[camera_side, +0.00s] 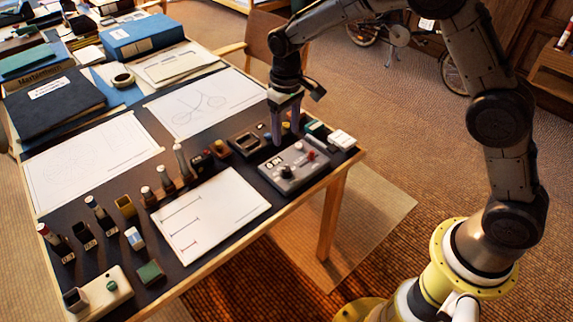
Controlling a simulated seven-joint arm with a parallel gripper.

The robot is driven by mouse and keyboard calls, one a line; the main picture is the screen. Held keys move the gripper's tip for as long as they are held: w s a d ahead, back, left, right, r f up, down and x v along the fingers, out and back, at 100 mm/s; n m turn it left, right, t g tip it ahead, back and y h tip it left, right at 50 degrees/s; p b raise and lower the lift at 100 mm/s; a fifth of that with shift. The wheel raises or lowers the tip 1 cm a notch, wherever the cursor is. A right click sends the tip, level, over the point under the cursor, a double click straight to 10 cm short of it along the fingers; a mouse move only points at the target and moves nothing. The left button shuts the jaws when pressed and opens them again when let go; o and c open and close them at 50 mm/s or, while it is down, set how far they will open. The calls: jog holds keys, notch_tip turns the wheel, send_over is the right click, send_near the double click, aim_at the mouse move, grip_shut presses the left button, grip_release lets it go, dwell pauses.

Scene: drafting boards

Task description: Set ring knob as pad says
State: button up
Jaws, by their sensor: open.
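A grey control box (308,176) sits near the right end of the dark table. It carries a dark round knob (286,171), a red knob (311,155), a pale knob (298,145) and a small dark label whose characters are too small to read surely. Which knob is the ring knob I cannot tell. A white sheet (222,211) with several short marked lines lies left of the box; whether it is the pad is unclear. My gripper (284,138) points down, open, just behind the box's far edge, apart from the dark knob.
Small bottles (166,180), dark trays (247,143) and a white block (342,140) crowd around the box. Drawing sheets (203,103) lie behind. A cream box (100,294) stands at the front left. The table's edge is close to the control box.

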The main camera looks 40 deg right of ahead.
aim_at(286, 169)
notch_tip(286, 169, down, 13)
jog(key=shift+r, duration=0.1)
dwell(0.3)
grip_shut()
